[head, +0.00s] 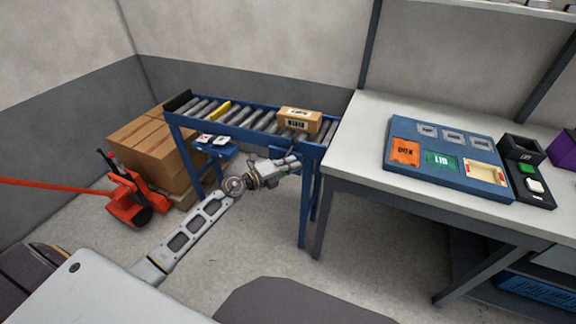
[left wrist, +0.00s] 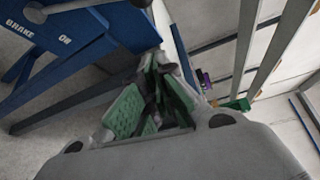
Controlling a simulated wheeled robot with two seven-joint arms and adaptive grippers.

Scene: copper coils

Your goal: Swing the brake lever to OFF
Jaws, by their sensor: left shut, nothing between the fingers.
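A blue brake panel (left wrist: 75,50) marked BRAKE and ON fills the upper left of the left wrist view. A grey lever with a round knob (left wrist: 35,12) crosses its top edge, on the side away from the fingers. In the head view I cannot clearly make out the lever; the gripper hangs by the near right side of the blue roller conveyor (head: 240,128). My left gripper (head: 296,160) is shut and empty, apart from the lever. Its green finger pads (left wrist: 152,100) show in the left wrist view. My right gripper is not in view.
A cardboard box (head: 300,120) and a yellow bar (head: 221,110) lie on the rollers. A white worktable (head: 350,145) with a blue tray (head: 400,178) stands right of the conveyor. A red pallet jack (head: 125,190) and stacked cartons (head: 150,140) stand left. The floor in front is clear.

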